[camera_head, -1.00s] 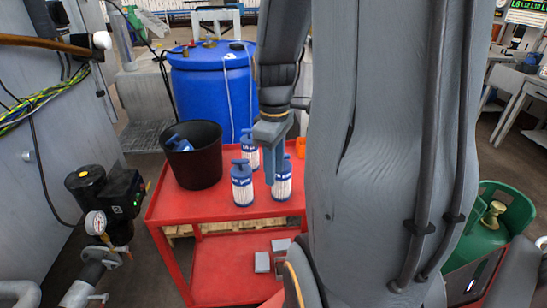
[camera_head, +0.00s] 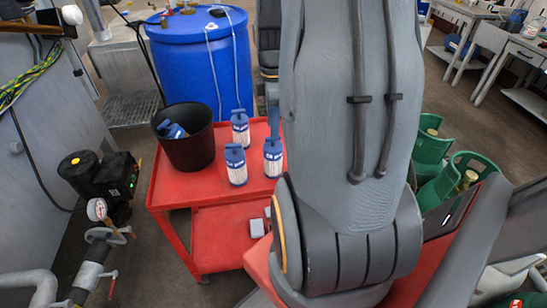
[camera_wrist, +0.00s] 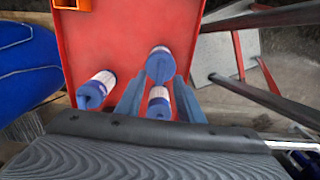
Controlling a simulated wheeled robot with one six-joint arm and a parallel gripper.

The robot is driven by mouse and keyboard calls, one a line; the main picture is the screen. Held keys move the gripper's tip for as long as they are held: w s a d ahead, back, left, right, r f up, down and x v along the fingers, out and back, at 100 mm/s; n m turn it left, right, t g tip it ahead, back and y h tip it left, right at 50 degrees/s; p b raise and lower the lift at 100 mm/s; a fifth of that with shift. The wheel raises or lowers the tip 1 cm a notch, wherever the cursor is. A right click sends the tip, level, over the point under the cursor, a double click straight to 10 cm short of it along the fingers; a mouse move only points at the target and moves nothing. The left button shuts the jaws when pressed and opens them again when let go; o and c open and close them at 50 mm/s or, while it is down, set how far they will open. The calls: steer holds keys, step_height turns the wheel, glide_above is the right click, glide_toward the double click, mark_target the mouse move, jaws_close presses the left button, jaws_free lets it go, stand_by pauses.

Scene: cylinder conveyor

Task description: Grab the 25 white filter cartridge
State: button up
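Three upright filter cartridges with white pleated bodies, blue bases and blue handled caps stand on the red cart: a rear one (camera_head: 240,128), a front left one (camera_head: 235,166) and a right one (camera_head: 273,156). No number can be read on them. In the wrist view my gripper (camera_wrist: 159,82) is open and empty, pointing down above the cart. One cartridge (camera_wrist: 158,103) shows between its fingers, another (camera_wrist: 160,65) just beyond the tips, and a third (camera_wrist: 96,90) left of the left finger. In the head view my arm hides most of the gripper.
A black bucket (camera_head: 204,146) holding a blue-capped item (camera_head: 172,130) stands on the red cart (camera_head: 165,192). A blue drum (camera_head: 200,65) stands behind; green gas cylinders (camera_head: 432,165) are at right.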

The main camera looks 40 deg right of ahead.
steer(key=p, duration=0.1)
glide_above(273, 156)
steer(key=w+d, duration=0.2)
steer(key=shift+w+d+f, duration=0.1)
steer(key=shift+w+f, duration=0.05)
steer(key=shift+f, duration=1.95)
steer(key=shift+c, duration=0.2)
jaws_close()
